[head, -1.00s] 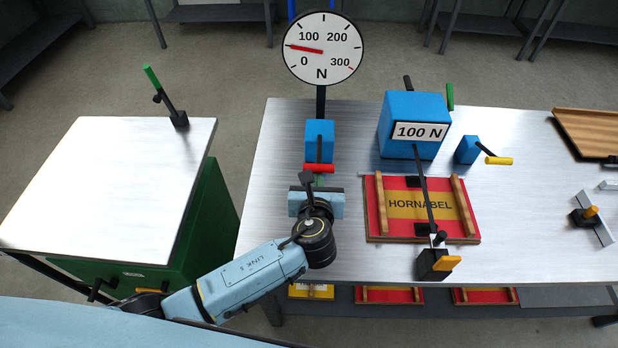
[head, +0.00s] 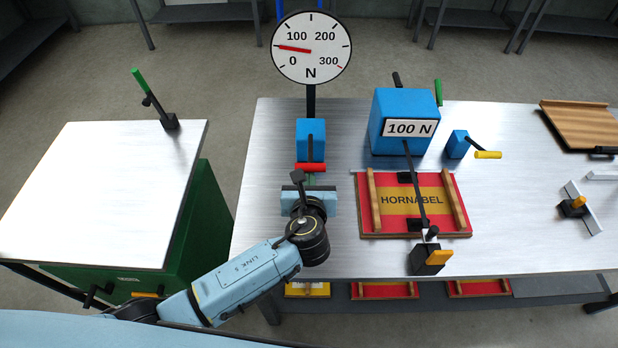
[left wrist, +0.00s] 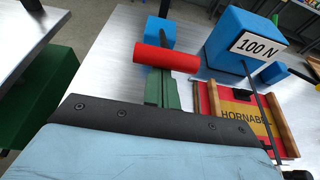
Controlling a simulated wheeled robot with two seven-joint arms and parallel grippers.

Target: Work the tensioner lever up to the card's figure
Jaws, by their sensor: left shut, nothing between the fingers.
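The tensioner is a blue block (head: 311,136) with a dark lever ending in a red grip (head: 311,168). The red grip also shows in the left wrist view (left wrist: 166,57). Behind the block stands a round gauge in N (head: 311,48); its red needle lies between 0 and 100, roughly midway. The card (head: 410,128) on a larger blue box reads 100 N. My left gripper (head: 311,179) is shut and empty, its green fingers close in front of the red grip. Whether they touch it I cannot tell. My right gripper is out of view.
Right of my gripper, a red and yellow HORNABEL frame (head: 412,203) lies under a dark bar. A small blue block with a yellow-gripped lever (head: 488,155) stands behind it. A green cabinet with a pale top (head: 100,190) stands left, across a gap.

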